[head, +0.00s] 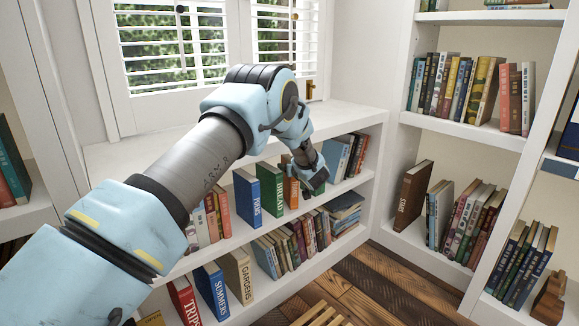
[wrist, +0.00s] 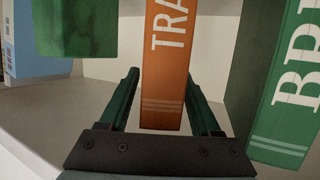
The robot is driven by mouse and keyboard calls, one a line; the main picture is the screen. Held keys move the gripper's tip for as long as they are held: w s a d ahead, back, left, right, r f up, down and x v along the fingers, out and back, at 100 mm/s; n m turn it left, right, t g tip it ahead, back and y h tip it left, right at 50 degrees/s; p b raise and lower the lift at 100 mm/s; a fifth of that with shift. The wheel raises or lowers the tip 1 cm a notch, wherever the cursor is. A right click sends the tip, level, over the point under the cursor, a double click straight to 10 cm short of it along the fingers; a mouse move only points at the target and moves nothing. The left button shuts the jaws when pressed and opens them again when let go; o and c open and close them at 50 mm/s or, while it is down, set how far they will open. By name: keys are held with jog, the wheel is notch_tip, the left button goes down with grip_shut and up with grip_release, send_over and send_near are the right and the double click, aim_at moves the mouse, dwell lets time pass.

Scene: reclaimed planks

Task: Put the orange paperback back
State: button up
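The orange paperback (wrist: 163,75), with "TRA" in white on its spine, stands in the middle of the wrist view. In the head view the orange book (head: 291,192) shows beside the green BREAD book, partly hidden by my gripper. My gripper (head: 314,184) is at the shelf among these books. In the wrist view my gripper (wrist: 163,80) is open, with one dark green finger on each side of the orange spine. Narrow gaps seem to show between fingers and book.
The green BREAD book (wrist: 287,95) stands close on the right in the wrist view, and another green book (wrist: 75,28) on the left. A blue POEMS book (head: 247,195) stands on the same shelf (head: 225,243). A tall bookcase (head: 465,133) is on the right.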

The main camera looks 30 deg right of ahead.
jog(key=p+v, duration=0.1)
jog(key=v, duration=1.1)
jog(key=shift+r+p, duration=0.2)
jog(key=shift+p, duration=0.2)
jog(key=shift+s, duration=0.1)
